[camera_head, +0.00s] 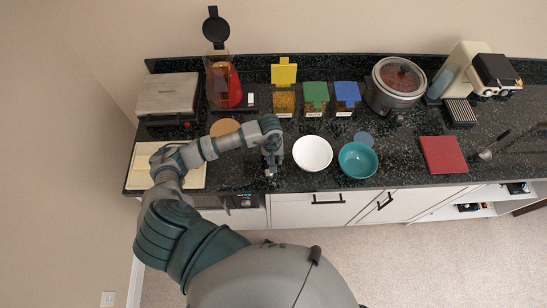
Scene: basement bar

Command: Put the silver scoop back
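My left arm reaches from the lower left over the counter. My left gripper (271,168) points down near the counter's front edge, left of the white bowl (312,153). Its fingers are small and dark against the black counter, so I cannot tell whether they are open or hold anything. I cannot make out the silver scoop for certain. A container with its yellow lid raised (284,74) stands at the back, beside containers with a green lid (315,94) and a blue lid (347,93). My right gripper is not in view.
A teal bowl (357,160) stands right of the white bowl. A slow cooker (394,84), a coffee machine (474,72) and a red mat (442,155) are farther right. A waffle maker (167,96) and a pale board (139,171) are at left. Bare counter separates the teal bowl and mat.

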